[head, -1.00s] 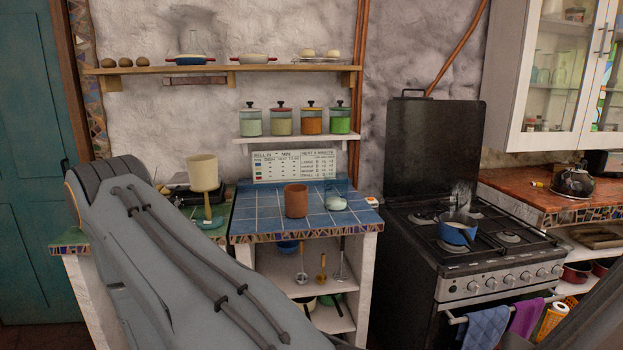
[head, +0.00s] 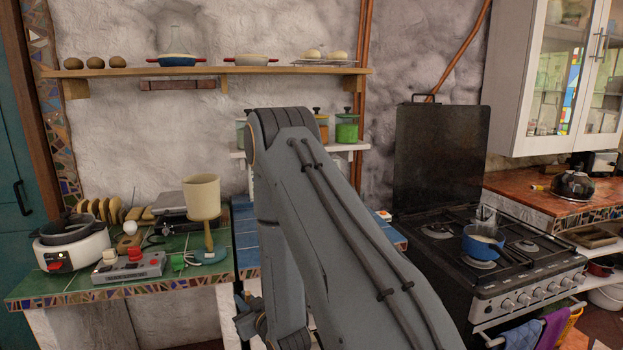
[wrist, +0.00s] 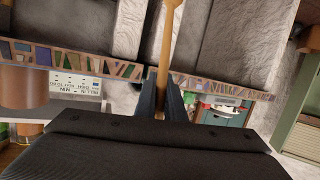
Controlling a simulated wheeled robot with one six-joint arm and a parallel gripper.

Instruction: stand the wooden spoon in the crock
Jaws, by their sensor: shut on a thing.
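My gripper (wrist: 161,95) is shut on the wooden spoon (wrist: 169,35), seen in the wrist view as a thin tan shaft running up from between the fingers to the top edge. The spoon's far end is cut off by the frame. A brown terracotta crock (wrist: 22,95) shows at the left edge of the wrist view, to the left of my gripper and apart from the spoon. In the head view my arm hides the crock, and my fingers and the spoon cannot be made out.
The blue tiled counter (head: 246,245) is mostly behind my arm. A green tiled counter (head: 60,288) at left holds a white cooker (head: 72,250) and a cream-shaded lamp (head: 202,197). The stove (head: 520,265) with a blue pot (head: 483,243) is at right.

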